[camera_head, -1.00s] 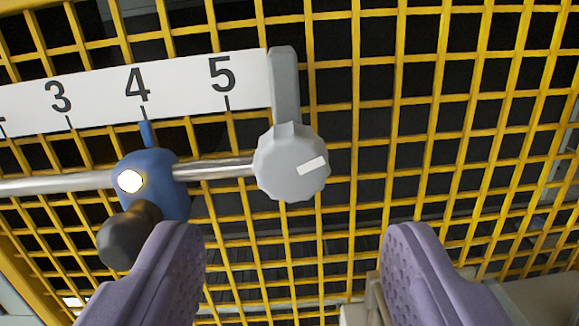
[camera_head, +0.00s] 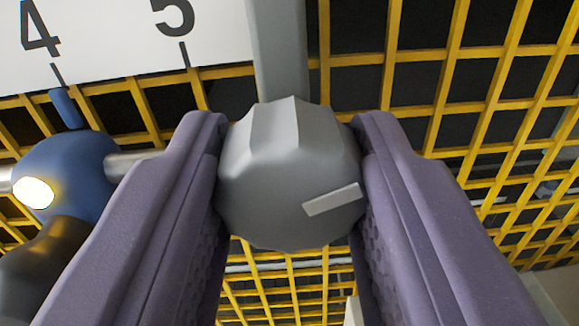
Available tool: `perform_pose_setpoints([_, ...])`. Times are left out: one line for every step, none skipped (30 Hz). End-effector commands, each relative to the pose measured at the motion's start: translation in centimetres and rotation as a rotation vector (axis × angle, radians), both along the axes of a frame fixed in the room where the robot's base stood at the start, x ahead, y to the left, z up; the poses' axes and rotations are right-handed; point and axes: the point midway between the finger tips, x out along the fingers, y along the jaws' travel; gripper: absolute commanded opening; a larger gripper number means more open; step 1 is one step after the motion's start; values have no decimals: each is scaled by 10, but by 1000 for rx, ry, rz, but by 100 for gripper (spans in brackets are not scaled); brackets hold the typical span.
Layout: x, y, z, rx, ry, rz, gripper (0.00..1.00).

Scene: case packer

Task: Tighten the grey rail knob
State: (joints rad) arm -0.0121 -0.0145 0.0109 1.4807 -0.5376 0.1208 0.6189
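The grey rail knob (camera_head: 285,180) is a faceted round knob with a white mark (camera_head: 333,199) at its lower right, tilted slightly up to the right. It sits at the right end of the metal rail, below a grey bracket (camera_head: 279,45). My gripper (camera_head: 288,150) has its two purple fingers on either side of the knob. Both fingers appear to touch the knob's sides, left and right. The knob's rear is hidden.
A blue slider (camera_head: 65,180) with a bright round spot and a dark handle (camera_head: 42,262) is on the rail (camera_head: 130,164), close to my left finger. A white number scale (camera_head: 110,40) showing 4 and 5 is above. Yellow mesh (camera_head: 440,95) stands behind.

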Motion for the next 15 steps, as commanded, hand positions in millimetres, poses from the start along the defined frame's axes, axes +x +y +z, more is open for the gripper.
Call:
perform_pose_setpoints([0,0,0,0,0,-1,7])
perform_pose_setpoints([0,0,0,0,0,-1,7])
perform_pose_setpoints([0,0,0,-1,1,-1,7])
perform_pose_setpoints([0,0,0,-3,1,-1,7])
perform_pose_setpoints([0,0,0,-5,1,-1,7])
perform_pose_setpoints([0,0,0,-9,0,-1,7])
perform_pose_setpoints([0,0,0,-14,1,-1,7])
perform_pose_setpoints([0,0,0,-20,1,-1,7])
perform_pose_setpoints([0,0,0,-31,1,-1,7])
perform_pose_setpoints([0,0,-1,-42,1,-1,7])
perform_pose_setpoints([0,-1,-1,-53,1,-1,7])
perform_pose_setpoints([0,-1,-1,-71,1,-1,7])
perform_pose_setpoints([0,-1,-1,-87,1,-1,7])
perform_pose_setpoints([0,-1,-1,-104,1,-1,7])
perform_pose_setpoints([0,-1,-1,-130,1,-1,7])
